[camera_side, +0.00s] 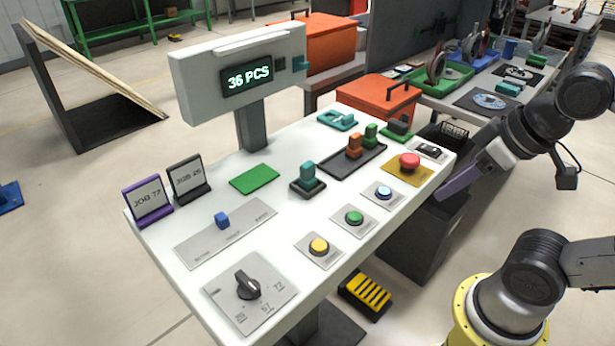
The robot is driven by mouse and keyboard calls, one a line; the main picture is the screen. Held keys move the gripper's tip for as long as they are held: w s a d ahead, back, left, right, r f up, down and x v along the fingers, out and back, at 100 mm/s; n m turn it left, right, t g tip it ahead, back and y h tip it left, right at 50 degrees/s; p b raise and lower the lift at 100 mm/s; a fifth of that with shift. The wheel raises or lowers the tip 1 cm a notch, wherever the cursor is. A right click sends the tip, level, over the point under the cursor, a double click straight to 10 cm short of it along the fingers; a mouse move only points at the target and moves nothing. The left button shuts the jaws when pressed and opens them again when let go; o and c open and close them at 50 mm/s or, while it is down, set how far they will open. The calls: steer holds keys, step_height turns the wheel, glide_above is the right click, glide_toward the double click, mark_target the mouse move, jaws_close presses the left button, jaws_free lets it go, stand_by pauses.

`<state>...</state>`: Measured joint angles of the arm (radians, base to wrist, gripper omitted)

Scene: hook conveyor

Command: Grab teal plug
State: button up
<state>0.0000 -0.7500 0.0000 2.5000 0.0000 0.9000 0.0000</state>
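An upright teal plug (307,173) stands in a small black base (307,187) near the middle of the white table. It is unobstructed in the side view. My gripper (462,180) is at the right, beyond the table's right edge, well apart from the teal plug. A purple bar and a light block show at its end. Its fingertips are not clear, so I cannot tell how far apart they are. Nothing is clearly seen in its grasp.
A black tray (341,168) with orange and green plugs lies right of the teal plug. A red button (409,161) and blue, green and yellow buttons line the right side. A display (240,75) rises behind. A flat teal piece (334,122) lies at the back.

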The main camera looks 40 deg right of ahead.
steer(key=shift+o, duration=0.9)
